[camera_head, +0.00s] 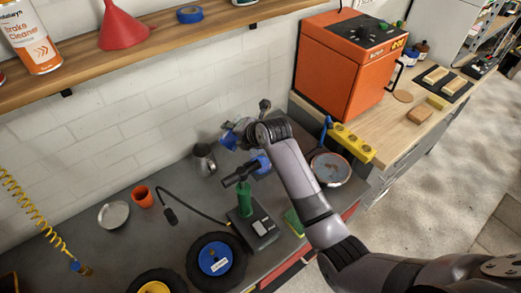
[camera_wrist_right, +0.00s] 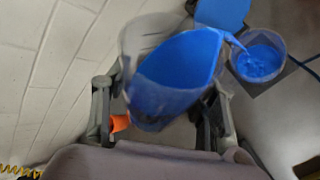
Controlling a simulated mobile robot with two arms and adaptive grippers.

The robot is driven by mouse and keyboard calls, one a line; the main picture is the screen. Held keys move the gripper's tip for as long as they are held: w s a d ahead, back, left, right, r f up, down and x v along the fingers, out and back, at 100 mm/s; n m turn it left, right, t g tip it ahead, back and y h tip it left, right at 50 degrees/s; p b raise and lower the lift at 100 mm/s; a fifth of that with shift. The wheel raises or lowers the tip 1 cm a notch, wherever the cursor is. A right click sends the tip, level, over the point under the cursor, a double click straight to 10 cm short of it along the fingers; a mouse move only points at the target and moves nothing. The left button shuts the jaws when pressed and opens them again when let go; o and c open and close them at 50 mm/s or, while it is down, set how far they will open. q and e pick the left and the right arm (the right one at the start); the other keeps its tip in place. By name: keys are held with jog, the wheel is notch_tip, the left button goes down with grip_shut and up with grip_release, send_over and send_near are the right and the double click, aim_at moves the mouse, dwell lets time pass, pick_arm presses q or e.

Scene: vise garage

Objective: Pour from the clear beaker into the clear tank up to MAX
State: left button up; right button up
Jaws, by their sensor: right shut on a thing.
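My right gripper (camera_head: 243,134) is shut on the clear beaker (camera_head: 228,139), above the back of the grey bench. In the right wrist view the beaker (camera_wrist_right: 172,82) sits tilted between the two fingers, with much blue liquid inside. A thin blue stream (camera_wrist_right: 236,42) runs from its lip into the clear tank (camera_wrist_right: 260,58), which holds blue liquid. The tank (camera_head: 260,162) also shows in the head view, just below and right of the beaker, partly hidden. No MAX mark can be read. My left gripper is not in view.
A black device with a green upright part (camera_head: 245,200) stands in front of the tank. A grey metal pitcher (camera_head: 204,160) is left of the beaker. A round pan (camera_head: 330,169) lies to the right. An orange cup (camera_head: 141,196) and a metal dish (camera_head: 113,214) stand at left.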

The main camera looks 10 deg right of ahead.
jog(key=shift+d+f+b, duration=0.15)
jog(key=shift+f+b, duration=0.25)
jog(key=shift+b, duration=0.1)
dwell(0.5)
jog(key=shift+a+f+y+b, duration=0.25)
jog(key=shift+y+b, duration=0.05)
jog(key=shift+y, duration=0.1)
jog(key=shift+a+f+m+b, duration=0.1)
jog(key=shift+f+m+b, duration=0.3)
jog(key=shift+f+b, duration=0.1)
jog(key=shift+f+m+g+y+b, duration=0.4)
jog(key=shift+f+y+b, duration=0.4)
jog(key=shift+f+b, duration=0.8)
dwell(0.4)
jog(key=shift+w+d+f+y+b, duration=0.15)
jog(key=shift+d+f+y+b, duration=0.15)
jog(key=shift+d+f+b, duration=0.35)
dwell(0.4)
jog(key=shift+w+f+m+b, duration=0.1)
jog(key=shift+f+m+b, duration=0.15)
jog(key=shift+b, duration=0.2)
